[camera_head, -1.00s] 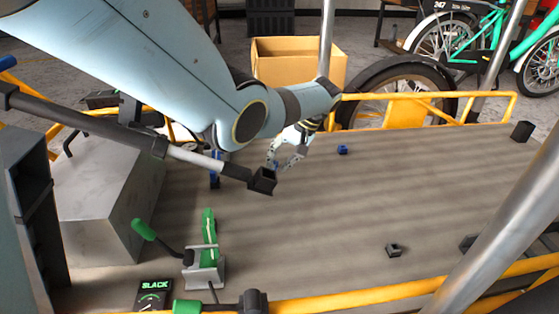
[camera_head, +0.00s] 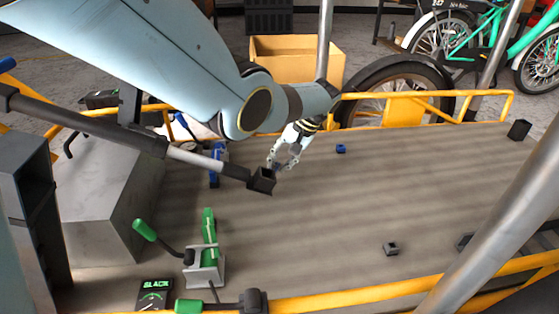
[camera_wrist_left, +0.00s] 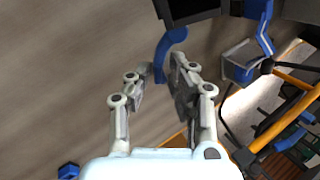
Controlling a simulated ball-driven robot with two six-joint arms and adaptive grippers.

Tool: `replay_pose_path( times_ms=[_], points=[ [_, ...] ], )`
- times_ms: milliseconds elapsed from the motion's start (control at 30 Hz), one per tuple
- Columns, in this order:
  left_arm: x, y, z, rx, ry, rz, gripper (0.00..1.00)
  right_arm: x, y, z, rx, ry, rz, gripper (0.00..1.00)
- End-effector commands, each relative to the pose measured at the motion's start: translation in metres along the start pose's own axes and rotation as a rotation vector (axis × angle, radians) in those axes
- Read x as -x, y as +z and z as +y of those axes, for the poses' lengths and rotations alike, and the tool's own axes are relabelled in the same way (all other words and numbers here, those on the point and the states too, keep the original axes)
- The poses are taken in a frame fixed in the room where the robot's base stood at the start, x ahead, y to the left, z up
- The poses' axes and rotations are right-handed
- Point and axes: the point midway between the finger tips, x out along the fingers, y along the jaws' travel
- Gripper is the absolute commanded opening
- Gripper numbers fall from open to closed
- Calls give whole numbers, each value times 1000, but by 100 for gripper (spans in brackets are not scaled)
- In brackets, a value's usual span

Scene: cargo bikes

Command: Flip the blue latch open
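A blue latch (camera_head: 215,165) stands at the far left of the cargo deck, partly behind a dark and grey bar. In the left wrist view a blue-and-grey bracket (camera_wrist_left: 240,65) with an upright blue lever (camera_wrist_left: 263,30) shows right of the fingers. A curved blue piece (camera_wrist_left: 170,48) hangs below a dark block and reaches between the fingertips. My left gripper (camera_head: 280,158) is behind the bar's black end (camera_head: 262,181). It also shows in the left wrist view (camera_wrist_left: 161,76), open, with its fingers apart; I cannot tell whether either touches the blue piece.
The bar (camera_head: 195,157) crosses in front of the latch. A green latch (camera_head: 208,250) with a handle stands nearer, beside a display reading SLACK (camera_head: 154,294). A small blue block (camera_head: 341,148) and a dark one (camera_head: 391,248) lie on the deck (camera_head: 320,220). The middle is mostly clear.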

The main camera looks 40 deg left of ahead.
Motion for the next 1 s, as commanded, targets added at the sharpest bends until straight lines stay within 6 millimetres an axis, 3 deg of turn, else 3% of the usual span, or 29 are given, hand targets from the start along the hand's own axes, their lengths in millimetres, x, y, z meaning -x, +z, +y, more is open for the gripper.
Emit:
replay_pose_path(
  times_ms=[33, 100, 467, 1000],
  points=[
    [0, 1, 2, -2, 3, -1, 26, 0, 0, 0, 0, 0, 0, 0],
    [0, 1, 2, -1, 2, -1, 35, 0, 0, 0, 0, 0, 0, 0],
    [7, 0, 1, 1, 2, 1, 35, 0, 1, 0, 0, 0, 0, 0],
    [110, 0, 2, -1, 3, 2, 35, 0, 0, 0, 0, 0, 1, 0]
  ],
)
